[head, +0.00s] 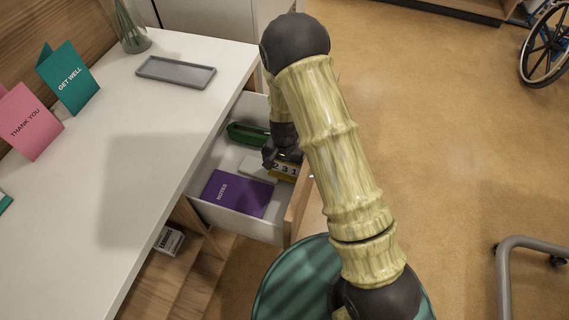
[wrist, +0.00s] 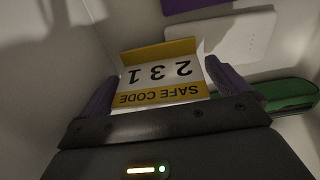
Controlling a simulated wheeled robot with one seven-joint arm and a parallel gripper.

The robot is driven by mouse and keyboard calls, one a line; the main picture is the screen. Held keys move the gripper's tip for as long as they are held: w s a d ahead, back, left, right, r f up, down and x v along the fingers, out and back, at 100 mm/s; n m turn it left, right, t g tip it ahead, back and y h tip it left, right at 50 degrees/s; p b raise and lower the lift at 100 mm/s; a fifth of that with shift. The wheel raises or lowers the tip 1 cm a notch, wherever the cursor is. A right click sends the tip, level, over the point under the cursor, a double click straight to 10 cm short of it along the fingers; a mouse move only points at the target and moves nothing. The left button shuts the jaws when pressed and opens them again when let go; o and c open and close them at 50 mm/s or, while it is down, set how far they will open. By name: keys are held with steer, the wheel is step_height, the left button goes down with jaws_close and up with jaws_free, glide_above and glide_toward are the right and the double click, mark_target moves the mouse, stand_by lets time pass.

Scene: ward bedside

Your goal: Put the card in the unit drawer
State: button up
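The card (wrist: 160,75) is white with yellow bands and reads "SAFE CODE" and "231". In the head view the card (head: 285,171) shows below my gripper (head: 284,155), within the outline of the open unit drawer (head: 272,230). In the wrist view my gripper (wrist: 165,85) has its purple fingers at the card's two side edges, and the card fills the width between the fingertips. It looks shut on the card. I cannot tell whether the card touches the drawer floor. My arm hides part of the drawer's far right side.
The drawer holds a purple notebook (head: 237,194), a green object (head: 248,133) and a white flat object (head: 256,168). The white desktop (head: 140,190) carries a grey tray (head: 176,72), a teal card (head: 70,78) and a pink card (head: 28,120). A teal round seat (head: 290,285) stands before the drawer.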

mark_target(285, 164)
step_height(285, 164, up, 12)
steer(key=p, duration=0.4)
steer(key=shift+r, duration=0.25)
stand_by(0.6)
